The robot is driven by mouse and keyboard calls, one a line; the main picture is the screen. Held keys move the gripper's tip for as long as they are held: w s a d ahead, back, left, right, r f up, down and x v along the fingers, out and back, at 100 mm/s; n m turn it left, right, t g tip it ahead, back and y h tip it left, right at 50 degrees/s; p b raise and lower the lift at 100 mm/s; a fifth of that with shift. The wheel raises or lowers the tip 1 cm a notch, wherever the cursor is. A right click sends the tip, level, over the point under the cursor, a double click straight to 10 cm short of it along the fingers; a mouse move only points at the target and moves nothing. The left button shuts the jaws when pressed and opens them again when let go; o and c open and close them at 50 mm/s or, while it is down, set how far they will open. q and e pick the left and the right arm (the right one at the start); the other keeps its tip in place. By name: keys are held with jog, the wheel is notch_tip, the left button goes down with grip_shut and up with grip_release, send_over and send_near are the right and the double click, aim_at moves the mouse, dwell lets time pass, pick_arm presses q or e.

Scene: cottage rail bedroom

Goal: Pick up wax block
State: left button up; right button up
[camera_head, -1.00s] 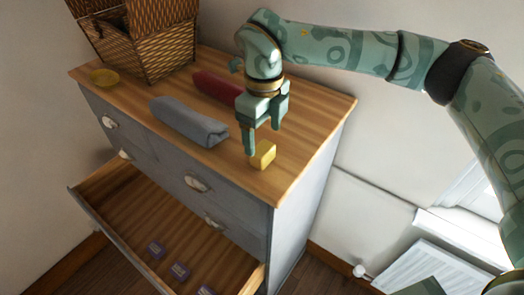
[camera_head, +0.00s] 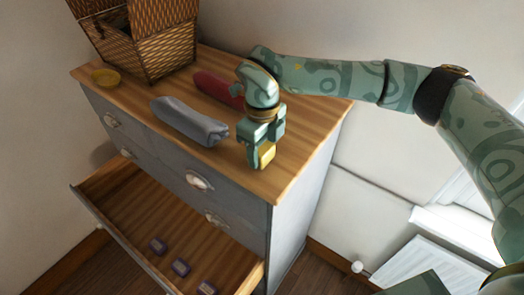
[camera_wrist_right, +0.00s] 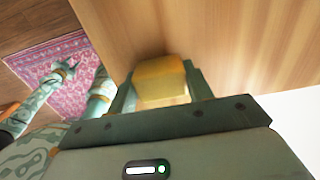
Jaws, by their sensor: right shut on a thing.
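The yellow wax block (camera_head: 267,155) is at the right front of the dresser top (camera_head: 300,130). My right gripper (camera_head: 257,160) is down over it and shut on it. In the right wrist view the wax block (camera_wrist_right: 160,82) sits between the two fingers of the right gripper (camera_wrist_right: 160,92). I cannot tell whether the block still touches the wood. My left gripper does not show in the head view; in the right wrist view a green gripper (camera_wrist_right: 66,70) shows at the left over the pink rug, its jaw state unclear.
A grey rolled cloth (camera_head: 188,121) and a dark red roll (camera_head: 213,86) lie left of the gripper. The open drawer (camera_head: 150,225) below holds several small purple boxes. A radiator (camera_head: 405,270) is at right.

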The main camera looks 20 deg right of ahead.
jog(key=shift+r, duration=0.1)
jog(key=shift+r, duration=0.2)
notch_tip(320, 180, up, 3)
jog(key=shift+f+b, duration=0.2)
jog(key=shift+b, duration=0.1)
jog(key=s+a+r+b, duration=0.3)
jog(key=s+r+b, duration=0.1)
jog(key=s+r, duration=0.6)
jog(key=s, duration=0.3)
jog(key=shift+s, duration=0.4)
jog(key=shift+o, duration=1)
jog(key=shift+f, duration=0.1)
